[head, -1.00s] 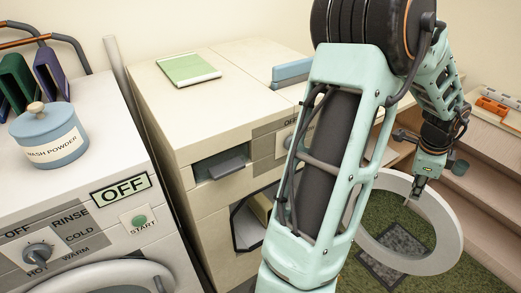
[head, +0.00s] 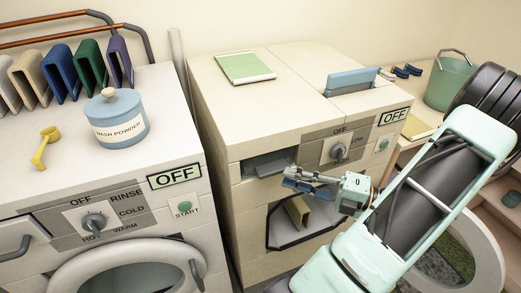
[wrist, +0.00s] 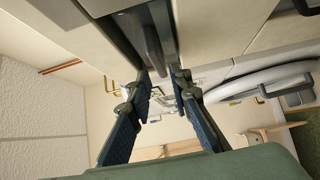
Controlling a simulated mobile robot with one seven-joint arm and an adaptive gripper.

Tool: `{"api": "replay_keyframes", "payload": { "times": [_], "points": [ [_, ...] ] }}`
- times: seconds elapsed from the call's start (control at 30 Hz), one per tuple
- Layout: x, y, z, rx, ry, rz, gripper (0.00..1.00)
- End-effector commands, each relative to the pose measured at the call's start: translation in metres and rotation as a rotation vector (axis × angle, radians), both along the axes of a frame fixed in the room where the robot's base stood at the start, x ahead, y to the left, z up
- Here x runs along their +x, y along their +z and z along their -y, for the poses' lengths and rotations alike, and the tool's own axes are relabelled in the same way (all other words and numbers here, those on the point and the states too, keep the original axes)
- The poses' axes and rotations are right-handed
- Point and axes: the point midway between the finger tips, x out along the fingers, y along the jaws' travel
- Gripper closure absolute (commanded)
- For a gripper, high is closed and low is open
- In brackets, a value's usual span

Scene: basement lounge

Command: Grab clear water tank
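No thing that I can tell for sure as a clear water tank shows. A grey block-like handle (head: 270,164) sticks out of a dark recess at the upper left of the right machine's front; it may belong to the tank. My gripper (head: 293,179) is in front of that machine, just below and right of the handle in the head view. In the wrist view, my gripper (wrist: 162,73) has its two blue-padded fingers apart with nothing held. The grey handle (wrist: 150,42) lies just beyond the fingertips there. I cannot tell whether they touch it.
The right machine (head: 235,100) has an opening (head: 285,235) below the recess, with a tan object (head: 298,211) inside. The left machine (head: 30,180) carries a wash powder jar (head: 118,120), a yellow scoop (head: 44,147) and several coloured upright pieces. A green bucket (head: 450,85) stands at the right.

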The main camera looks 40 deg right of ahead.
Motion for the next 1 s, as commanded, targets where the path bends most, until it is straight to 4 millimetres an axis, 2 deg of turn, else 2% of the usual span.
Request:
{"api": "replay_keyframes", "payload": {
  "times": [0.23,0.5,0.8,1.0],
  "points": [
    [0.017,0.0,-0.012,-0.001,0.002,-0.002,0.81],
    [0.049,0.001,-0.034,-0.002,0.002,-0.002,0.81],
    [0.053,0.0,-0.036,-0.004,0.002,-0.004,0.81],
    [0.053,0.0,-0.036,-0.004,0.001,-0.004,1.0]
  ]
}}
